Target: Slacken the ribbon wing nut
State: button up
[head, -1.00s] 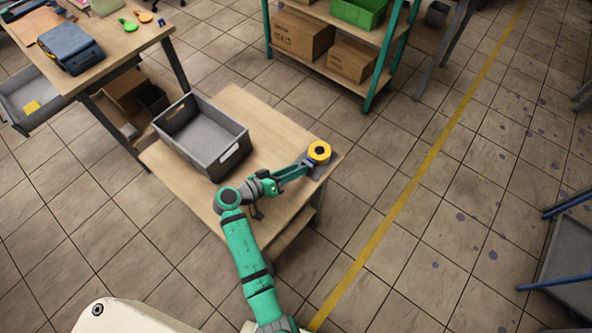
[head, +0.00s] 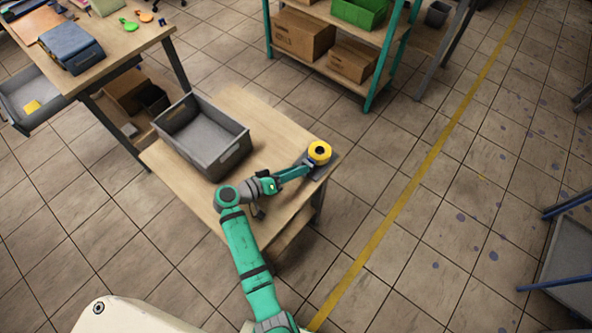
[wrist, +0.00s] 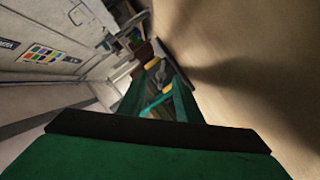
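A yellow ribbon roll (head: 319,152) with a dark centre sits on a grey holder (head: 312,168) at the right corner of the small wooden table. My gripper (head: 304,171) is low over the table, right up against the near left side of the holder. In the wrist view, its green fingers (wrist: 163,98) reach forward, with small yellow and grey parts (wrist: 152,64) at and beyond their tips. The wing nut cannot be made out. Whether the fingers touch or grip anything cannot be told.
A grey open bin (head: 203,137) stands on the same table, left of my arm. A workbench (head: 118,45) with an open drawer is at the upper left. A shelf with boxes (head: 303,34) is behind. The floor right of the table is clear.

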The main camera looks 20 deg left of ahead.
jog(key=shift+a, duration=0.15)
jog(key=v, duration=1)
jog(key=shift+s+a+r, duration=0.1)
jog(key=shift+s, duration=0.25)
